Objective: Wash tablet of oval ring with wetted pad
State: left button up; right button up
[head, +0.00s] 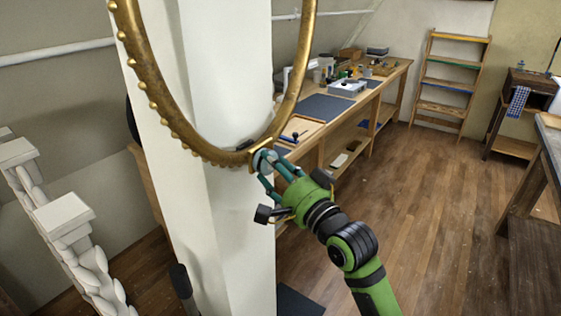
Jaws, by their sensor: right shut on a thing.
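A large gilt oval ring (155,92) with beads along its left outer edge fills the upper middle; its top is cut off by the picture. A small gold tablet (257,148) sits at the ring's lower right. My right gripper (267,170) is just below the tablet, shut on a small greyish pad (262,161). The pad overlaps the tablet's lower part in the picture; I cannot tell whether they touch. The fingers hide part of the pad.
A white post (215,240) stands behind the ring. A long wooden workbench (390,82) with tools and boxes runs along the back. Pale stacked balusters (65,215) stand at left. A wooden ladder shelf (450,85) is at back right. Wooden floor (430,200) is open at right.

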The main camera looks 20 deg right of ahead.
jog(key=shift+s+a+r, duration=0.1)
jog(key=shift+s+a, duration=0.4)
jog(key=shift+a, duration=0.2)
jog(key=shift+s+d+p, duration=0.2)
jog(key=shift+d+p, duration=0.1)
jog(key=shift+d, duration=0.05)
jog(key=shift+s+d+p, duration=0.15)
jog(key=shift+s+d, duration=0.65)
jog(key=shift+s, duration=0.25)
jog(key=shift+s+d+p, duration=0.15)
jog(key=shift+s+d, duration=0.65)
jog(key=shift+s, duration=0.25)
jog(key=shift+s+d, duration=0.95)
jog(key=shift+s, duration=0.25)
